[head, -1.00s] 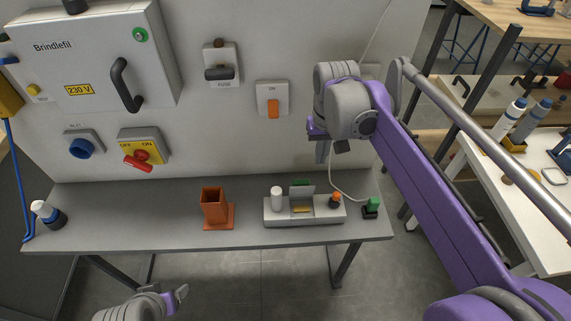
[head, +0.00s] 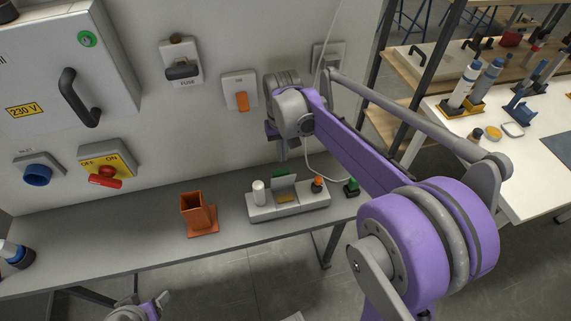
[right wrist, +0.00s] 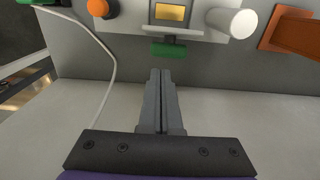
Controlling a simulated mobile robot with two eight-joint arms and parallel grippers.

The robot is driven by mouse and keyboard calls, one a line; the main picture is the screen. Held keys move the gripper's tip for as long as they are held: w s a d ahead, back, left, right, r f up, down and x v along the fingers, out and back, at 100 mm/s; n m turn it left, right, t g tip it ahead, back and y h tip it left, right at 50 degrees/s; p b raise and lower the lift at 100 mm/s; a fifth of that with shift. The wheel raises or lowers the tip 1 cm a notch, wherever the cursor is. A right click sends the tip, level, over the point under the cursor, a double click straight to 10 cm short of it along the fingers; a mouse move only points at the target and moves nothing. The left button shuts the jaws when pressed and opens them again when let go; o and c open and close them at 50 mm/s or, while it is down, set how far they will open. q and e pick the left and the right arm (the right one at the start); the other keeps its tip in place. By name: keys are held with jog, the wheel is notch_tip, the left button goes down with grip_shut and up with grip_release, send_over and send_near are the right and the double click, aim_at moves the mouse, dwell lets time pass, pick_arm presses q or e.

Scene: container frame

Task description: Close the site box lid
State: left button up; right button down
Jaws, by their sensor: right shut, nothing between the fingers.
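The site box (head: 300,206) is a low light-grey box on the shelf. Its lid (head: 284,182) stands open, tilted upright at the box's back, with a green piece (head: 279,171) behind it. A gold block (head: 285,197) shows inside. In the right wrist view the lid is a thin edge (right wrist: 172,36), with the green piece (right wrist: 175,50) on the near side. My right gripper (head: 283,153) is shut and empty, behind and above the lid; its fingertips (right wrist: 160,72) point toward the green piece, apart from it. My left gripper (head: 162,300) is low at the bottom edge, its jaw state unclear.
A white cylinder (head: 258,192) and an orange-topped knob (head: 317,184) sit on the box. An orange holder (head: 193,208) stands left, a green-topped plug (head: 352,187) right with a white cable (head: 320,169). The wall panel with switches (head: 239,91) rises behind the shelf.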

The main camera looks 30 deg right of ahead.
aim_at(287, 169)
jog(key=shift+s+a+f, duration=0.15)
jog(key=shift+s+a, duration=0.1)
jog(key=shift+s, duration=0.65)
jog(key=shift+s+a+f, duration=0.15)
jog(key=shift+s+a, duration=0.05)
jog(key=shift+s, duration=0.65)
jog(key=shift+s, duration=0.1)
jog(key=shift+s+a+t, duration=0.1)
jog(key=shift+s+t, duration=0.15)
jog(key=shift+t, duration=0.15)
jog(key=shift+s+t, duration=0.25)
jog(key=shift+t, duration=0.05)
jog(key=s+f+t+h+b, duration=0.1)
jog(key=s+f+t, duration=0.1)
jog(key=t, duration=0.1)
jog(key=s+a+f+t+h+b, duration=0.1)
jog(key=s+f+t, duration=0.1)
jog(key=s+t, duration=0.1)
jog(key=s+a+f+t+h+b, duration=0.1)
jog(key=s+f+t, duration=0.1)
jog(key=t, duration=0.2)
jog(key=shift+s+b, duration=0.3)
jog(key=shift+b, duration=0.1)
jog(key=shift+s+a+f+b, duration=0.1)
jog(key=shift+s+f+b, duration=0.1)
jog(key=shift+f+b, duration=0.3)
jog(key=shift+s+f+b, duration=0.15)
jog(key=shift+f+b, duration=0.25)
jog(key=shift+f, duration=0.2)
